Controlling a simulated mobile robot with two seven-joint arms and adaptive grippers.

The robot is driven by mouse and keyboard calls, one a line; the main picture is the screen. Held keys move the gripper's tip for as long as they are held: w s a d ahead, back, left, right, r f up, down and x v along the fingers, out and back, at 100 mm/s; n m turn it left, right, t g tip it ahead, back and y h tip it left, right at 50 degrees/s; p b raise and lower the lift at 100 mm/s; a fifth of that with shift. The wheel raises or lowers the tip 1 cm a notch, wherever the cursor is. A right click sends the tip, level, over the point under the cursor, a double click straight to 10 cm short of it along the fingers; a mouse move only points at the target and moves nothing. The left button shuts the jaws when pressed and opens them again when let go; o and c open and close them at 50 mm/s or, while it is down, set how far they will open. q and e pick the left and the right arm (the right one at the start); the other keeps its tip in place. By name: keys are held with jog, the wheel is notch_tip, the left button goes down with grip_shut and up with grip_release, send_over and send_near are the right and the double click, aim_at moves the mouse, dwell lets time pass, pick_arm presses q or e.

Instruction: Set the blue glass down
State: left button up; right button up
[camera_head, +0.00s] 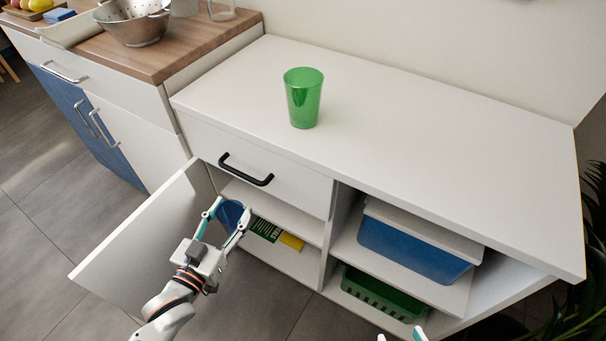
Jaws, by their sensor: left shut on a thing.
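The blue glass (231,213) is between the fingers of my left gripper (228,216). My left gripper is shut on it, inside the opened cabinet compartment below the drawer, near the compartment's left side. The fingers cover part of the glass, and I cannot tell whether it touches the shelf (273,212). Only the fingertips of my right gripper (401,336) show at the bottom edge; whether it is open or shut cannot be told.
The cabinet door (140,240) stands open left of my arm. A green cup (303,98) stands on the white countertop (430,130). A green-and-yellow item (291,241) lies on the lower shelf. A blue bin (410,250) and green basket (375,297) fill the right compartments.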

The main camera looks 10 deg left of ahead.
pick_arm(q)
notch_tip(320, 180, down, 2)
jog(key=shift+w+a+f, duration=0.1)
jog(key=shift+w+f, duration=0.05)
jog(key=shift+f, duration=0.05)
jog(key=shift+w+f+b, duration=0.1)
jog(key=shift+w+b, duration=0.2)
jog(key=w+d+b, duration=0.1)
jog(key=w, duration=0.4)
jog(key=w+d+f+b, duration=0.1)
jog(key=w+b, duration=0.1)
jog(key=w, duration=0.4)
jog(key=w+b, duration=0.1)
jog(key=w, duration=0.5)
jog(key=shift+w+d+f, duration=0.2)
jog(key=shift+d+f, duration=0.15)
jog(key=shift+d, duration=0.05)
jog(key=shift+w+r, duration=0.1)
jog(key=shift+r, duration=0.2)
jog(key=shift+f, duration=0.15)
jog(key=o, duration=1.4)
jog(key=shift+c, duration=0.2)
pick_arm(e)
jog(key=a+m, duration=0.2)
jog(key=a, duration=0.1)
jog(key=a+m+y, duration=0.1)
jog(key=a, duration=0.1)
jog(key=shift+s+f+m, duration=0.25)
jog(key=shift+f+m, duration=0.1)
jog(key=shift+m, duration=0.05)
